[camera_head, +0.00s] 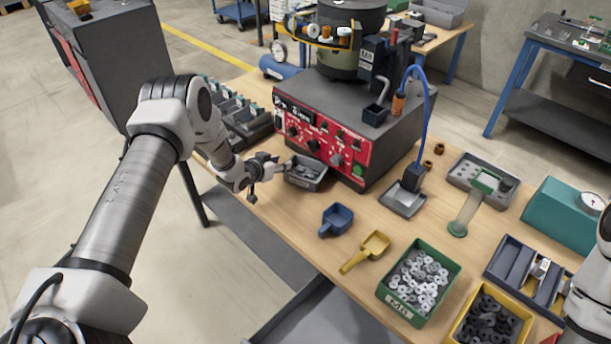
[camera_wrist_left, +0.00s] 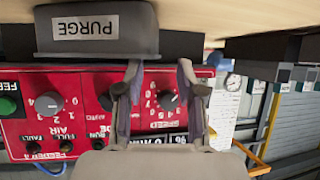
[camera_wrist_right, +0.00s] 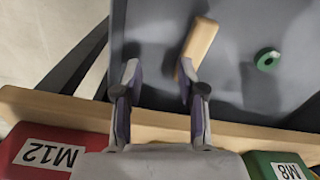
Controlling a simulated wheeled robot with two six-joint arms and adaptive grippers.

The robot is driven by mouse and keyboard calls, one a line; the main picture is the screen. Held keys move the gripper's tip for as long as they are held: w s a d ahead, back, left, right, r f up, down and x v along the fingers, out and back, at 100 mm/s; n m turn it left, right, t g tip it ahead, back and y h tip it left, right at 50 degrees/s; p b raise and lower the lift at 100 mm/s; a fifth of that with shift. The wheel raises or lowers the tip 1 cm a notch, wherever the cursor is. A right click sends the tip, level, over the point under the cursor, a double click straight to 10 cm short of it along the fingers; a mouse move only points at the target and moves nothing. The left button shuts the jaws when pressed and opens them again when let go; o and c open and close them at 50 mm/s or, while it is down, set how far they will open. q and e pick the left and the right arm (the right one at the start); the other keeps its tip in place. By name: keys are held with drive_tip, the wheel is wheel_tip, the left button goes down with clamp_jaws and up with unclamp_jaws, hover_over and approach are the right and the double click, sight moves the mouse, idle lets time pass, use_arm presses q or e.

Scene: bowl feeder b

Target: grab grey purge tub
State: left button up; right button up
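The grey purge tub (camera_head: 306,176) sits on the table against the front of the red control panel, with some grey parts in it. In the left wrist view the tub (camera_wrist_left: 97,38) is at the upper left, its PURGE label upside down. My left gripper (camera_head: 270,168) is open and empty just left of the tub in the head view. In the left wrist view its fingertips (camera_wrist_left: 159,72) are apart, one overlapping the tub's edge in the picture; I cannot tell whether they touch. My right gripper (camera_wrist_right: 158,75) is open and empty at the table's front edge.
A blue scoop (camera_head: 336,219), a yellow scoop (camera_head: 368,250) and a green bin of washers (camera_head: 388,299) lie to the right. The red-panelled feeder base (camera_head: 322,139) stands behind the tub. A grey organiser (camera_head: 240,118) is left. Below the right gripper is a grey surface (camera_wrist_right: 228,60).

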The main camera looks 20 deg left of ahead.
sight(305, 173)
use_arm(q)
drive_tip(key=x, duration=0.2)
drive_tip(key=p+x, duration=0.1)
drive_tip(key=x, duration=0.1)
drive_tip(key=shift+d+r, duration=0.1)
drive_tip(key=shift+d, duration=0.25)
drive_tip(key=shift+w+f, duration=0.3)
drive_tip(key=shift+w, duration=0.2)
clamp_jaws()
